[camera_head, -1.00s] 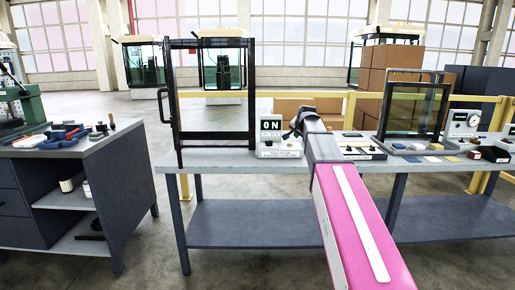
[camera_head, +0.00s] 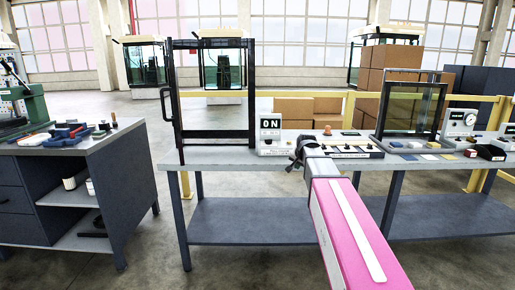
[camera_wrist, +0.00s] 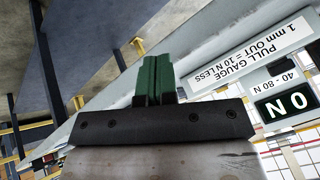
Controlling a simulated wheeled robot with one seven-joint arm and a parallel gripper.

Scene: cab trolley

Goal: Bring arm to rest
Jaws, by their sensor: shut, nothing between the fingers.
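My pink arm (camera_head: 345,220) reaches forward from the bottom of the head view toward the grey workbench (camera_head: 225,158). My gripper (camera_head: 296,162) is at the bench's front edge, just in front of and right of the pull gauge box with the ON sign (camera_head: 270,136). In the wrist view the green fingers (camera_wrist: 154,80) are together with nothing between them. I cannot tell whether the gripper touches the bench edge.
A black door frame (camera_head: 175,100) stands at the bench's left end. A glazed frame (camera_head: 410,110), a dial gauge (camera_head: 459,121) and a panel of small parts (camera_head: 345,148) are on its right. A tool cabinet (camera_head: 75,165) stands left, with open floor between.

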